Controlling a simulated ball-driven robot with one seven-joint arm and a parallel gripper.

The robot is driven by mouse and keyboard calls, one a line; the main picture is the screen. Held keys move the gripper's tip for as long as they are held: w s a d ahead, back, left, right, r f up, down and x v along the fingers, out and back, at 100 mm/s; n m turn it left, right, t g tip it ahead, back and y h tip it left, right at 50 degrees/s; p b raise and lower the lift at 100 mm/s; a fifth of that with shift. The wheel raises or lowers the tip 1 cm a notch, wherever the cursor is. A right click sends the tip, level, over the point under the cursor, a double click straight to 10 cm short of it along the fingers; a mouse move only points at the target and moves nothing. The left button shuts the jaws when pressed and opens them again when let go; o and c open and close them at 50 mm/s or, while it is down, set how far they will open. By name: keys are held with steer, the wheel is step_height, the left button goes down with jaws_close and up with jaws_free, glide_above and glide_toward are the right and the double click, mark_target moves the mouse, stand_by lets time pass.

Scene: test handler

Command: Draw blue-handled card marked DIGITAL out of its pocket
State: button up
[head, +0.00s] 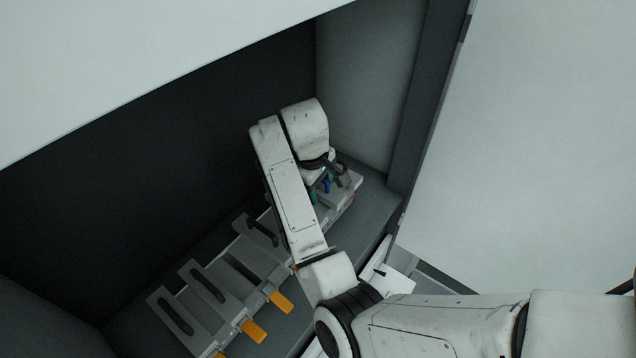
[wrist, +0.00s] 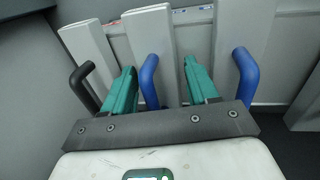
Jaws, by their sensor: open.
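In the wrist view, one blue handle (wrist: 149,80) on a pale upright card (wrist: 150,35) stands between the two teal fingers of my open gripper (wrist: 160,68), closer to the left finger. I cannot tell whether either finger touches it. A second blue handle (wrist: 245,76) on another pale card (wrist: 244,28) stands outside the right finger. No DIGITAL marking is readable, so I cannot tell which card bears it. In the head view, my gripper (head: 321,191) is at the far right end of the card row, with a bit of blue handle (head: 327,186) beside it; my arm hides much there.
A black handle (wrist: 83,82) on a pale card (wrist: 88,50) stands left of the fingers. In the head view, several grey cards (head: 178,318) and orange tabs (head: 254,331) line the row to the left. A dark back wall and a grey side wall (head: 365,85) enclose the bay.

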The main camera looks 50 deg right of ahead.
steer(key=c, duration=1)
steer(key=shift+r, duration=0.1)
steer(key=shift+r+p, duration=0.6)
steer(key=shift+p, duration=0.45)
steer(key=shift+r, duration=0.1)
stand_by(0.5)
steer(key=shift+r+p, duration=3.45)
steer(key=shift+p, duration=0.45)
steer(key=shift+r+p, duration=0.8)
steer(key=shift+p, duration=0.1)
jaws_close()
